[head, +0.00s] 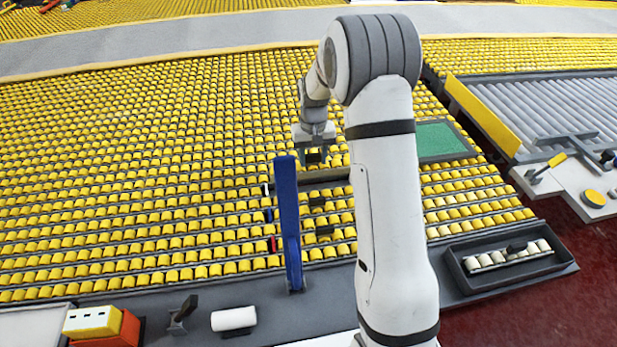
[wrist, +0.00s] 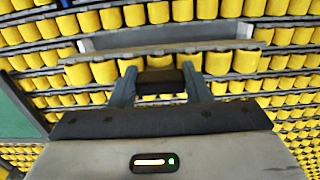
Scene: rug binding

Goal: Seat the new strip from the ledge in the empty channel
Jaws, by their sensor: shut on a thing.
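My gripper (head: 315,160) is shut on a dark grip block (wrist: 160,81), seen between the two fingers in the wrist view. A row of large yellow rollers (wrist: 217,63) lies directly behind the block and looks like the new strip. It spans about the width of the empty channel. In the head view the strip blends with the yellow bed. The empty channel (wrist: 165,40), a bare grey-brown slot, lies just beyond the row; it also shows in the head view (head: 325,178), slightly below my gripper. I cannot tell the strip's height above the bed.
A blue upright bar (head: 288,225) stands close left of the channel. A dark tray (head: 468,284) at right holds a strip of whitish rollers (head: 490,261). The front ledge (head: 275,295) carries a white roll (head: 233,319) and an orange-yellow box (head: 100,325). A green panel (head: 440,140) lies behind my arm.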

